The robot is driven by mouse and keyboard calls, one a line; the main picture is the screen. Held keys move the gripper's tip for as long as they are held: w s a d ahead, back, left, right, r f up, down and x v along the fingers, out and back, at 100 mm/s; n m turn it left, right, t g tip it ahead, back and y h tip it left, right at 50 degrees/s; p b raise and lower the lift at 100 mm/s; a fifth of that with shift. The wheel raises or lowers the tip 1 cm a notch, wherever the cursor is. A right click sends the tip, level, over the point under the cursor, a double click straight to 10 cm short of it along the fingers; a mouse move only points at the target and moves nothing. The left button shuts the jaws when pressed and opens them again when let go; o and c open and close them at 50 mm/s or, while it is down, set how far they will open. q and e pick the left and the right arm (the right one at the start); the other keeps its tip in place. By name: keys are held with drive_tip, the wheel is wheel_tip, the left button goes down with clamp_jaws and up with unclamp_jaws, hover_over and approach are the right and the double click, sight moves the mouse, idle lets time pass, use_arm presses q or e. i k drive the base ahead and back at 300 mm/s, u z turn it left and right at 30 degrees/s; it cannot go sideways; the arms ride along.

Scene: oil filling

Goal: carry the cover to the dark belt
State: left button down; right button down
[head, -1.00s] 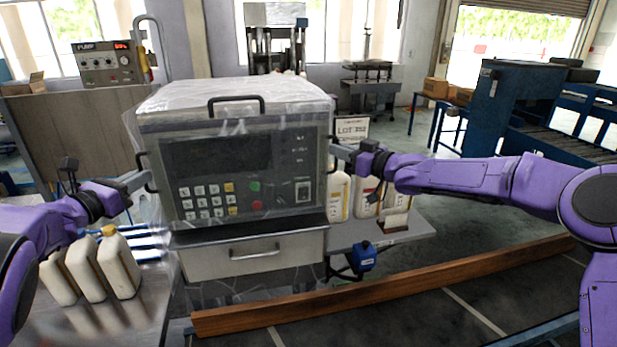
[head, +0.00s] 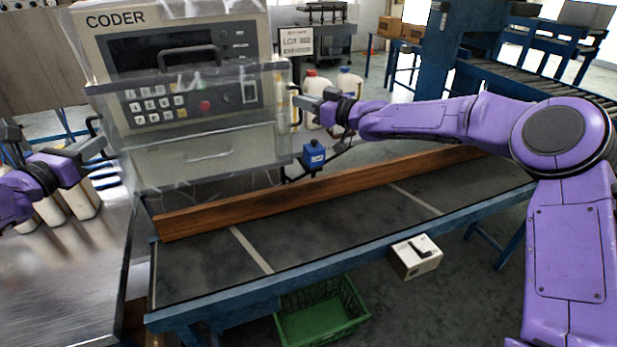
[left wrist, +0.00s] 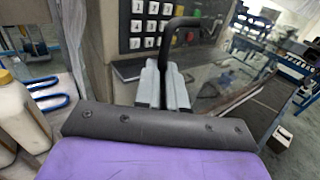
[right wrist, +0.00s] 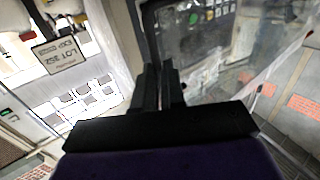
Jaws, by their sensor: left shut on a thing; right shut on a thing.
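The clear cover (head: 215,157) hangs upright in front of the coder (head: 170,14), whose keypad and drawer show through it. It has a black top handle and black side handles. My left gripper (head: 97,146) is shut on the left side handle, which also shows in the left wrist view (left wrist: 171,35). My right gripper (head: 301,103) is shut on the right side handle, seen in the right wrist view (right wrist: 148,30). The dark belt (head: 335,235) lies lower and to the right, bare on top. I cannot tell the gap between cover and coder.
A wooden rail (head: 340,186) runs along the belt's far edge. A metal table (head: 70,275) with white bottles (head: 82,200) is at left. A blue device (head: 314,155) stands behind the rail. A green crate (head: 325,315) and a white box (head: 416,256) are below the belt's near side.

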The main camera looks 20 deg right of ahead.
sight(479, 176)
drive_tip(key=z, duration=3.1)
drive_tip(key=i, duration=3.45)
drive_tip(key=u, duration=3.15)
